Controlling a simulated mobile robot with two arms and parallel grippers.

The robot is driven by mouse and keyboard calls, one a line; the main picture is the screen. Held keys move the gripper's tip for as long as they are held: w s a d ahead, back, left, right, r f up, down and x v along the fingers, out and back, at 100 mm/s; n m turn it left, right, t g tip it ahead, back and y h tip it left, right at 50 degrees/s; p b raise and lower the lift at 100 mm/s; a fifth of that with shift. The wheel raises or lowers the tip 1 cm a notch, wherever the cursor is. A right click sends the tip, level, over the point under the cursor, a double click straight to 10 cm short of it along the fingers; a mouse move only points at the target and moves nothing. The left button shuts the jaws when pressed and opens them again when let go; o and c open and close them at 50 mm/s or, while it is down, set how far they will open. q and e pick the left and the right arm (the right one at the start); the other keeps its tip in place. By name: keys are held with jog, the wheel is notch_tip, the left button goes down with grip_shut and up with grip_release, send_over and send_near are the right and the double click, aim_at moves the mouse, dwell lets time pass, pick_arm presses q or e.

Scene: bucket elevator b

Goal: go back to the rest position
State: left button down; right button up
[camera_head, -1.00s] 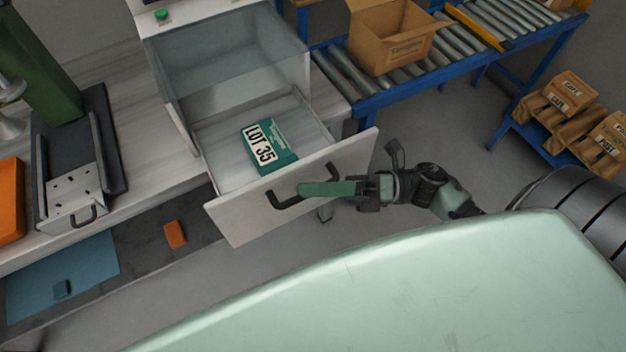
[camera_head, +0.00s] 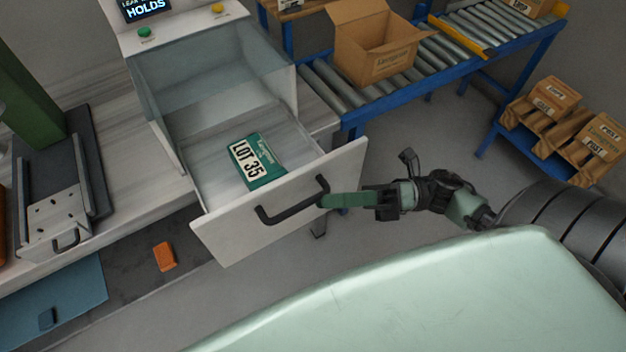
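My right gripper (camera_head: 335,200) is in front of the pulled-out drawer (camera_head: 225,232), its green finger pointing left. The fingertip lies by the right end of the black drawer handle (camera_head: 290,206); I cannot tell whether they touch. The fingers overlap in this view, so their opening is unclear. The drawer is open and holds a green and white box (camera_head: 268,170) marked LOT 35. My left gripper is out of view.
A clear-walled case (camera_head: 215,100) stands above the drawer. A roller conveyor (camera_head: 350,105) with an open carton (camera_head: 375,50) is behind. A blue rack (camera_head: 505,140) with several brown packages stands at right. An orange block (camera_head: 164,257) lies at lower left.

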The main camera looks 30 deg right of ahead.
jog(key=shift+v, duration=1.15)
jog(key=shift+d, duration=0.1)
